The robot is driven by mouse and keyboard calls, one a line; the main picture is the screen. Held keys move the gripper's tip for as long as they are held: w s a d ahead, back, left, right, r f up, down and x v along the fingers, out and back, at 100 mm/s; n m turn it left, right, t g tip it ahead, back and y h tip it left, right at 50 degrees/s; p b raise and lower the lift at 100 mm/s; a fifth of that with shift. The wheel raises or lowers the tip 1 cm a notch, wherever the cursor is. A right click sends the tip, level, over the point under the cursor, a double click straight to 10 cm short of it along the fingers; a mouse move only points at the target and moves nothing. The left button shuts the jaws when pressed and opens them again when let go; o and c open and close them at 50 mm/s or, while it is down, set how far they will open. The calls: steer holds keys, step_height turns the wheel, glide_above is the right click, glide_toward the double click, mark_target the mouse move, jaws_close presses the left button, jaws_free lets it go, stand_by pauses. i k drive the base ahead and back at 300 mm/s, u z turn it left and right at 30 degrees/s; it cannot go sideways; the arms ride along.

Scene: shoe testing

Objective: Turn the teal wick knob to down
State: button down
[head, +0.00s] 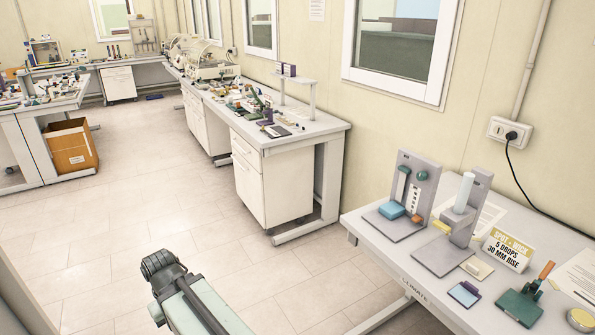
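A teal round knob (421,175) sits high on the right part of a grey upright panel (432,168) on the bench at the right. The panel stands on a flat grey base with a blue block (391,210) at its foot. The knob's pointer direction is too small to tell. My arm shows at the bottom centre, ending in a dark joint, well left of the bench and apart from it. No gripper fingers can be made out.
Beside the panel stands a second grey stand (452,220) with a white cylinder (464,192). A cluttered workbench (320,128) stands along the wall. The tiled floor between is clear.

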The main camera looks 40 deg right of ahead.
mark_target(421, 176)
steer(key=z, duration=2.15)
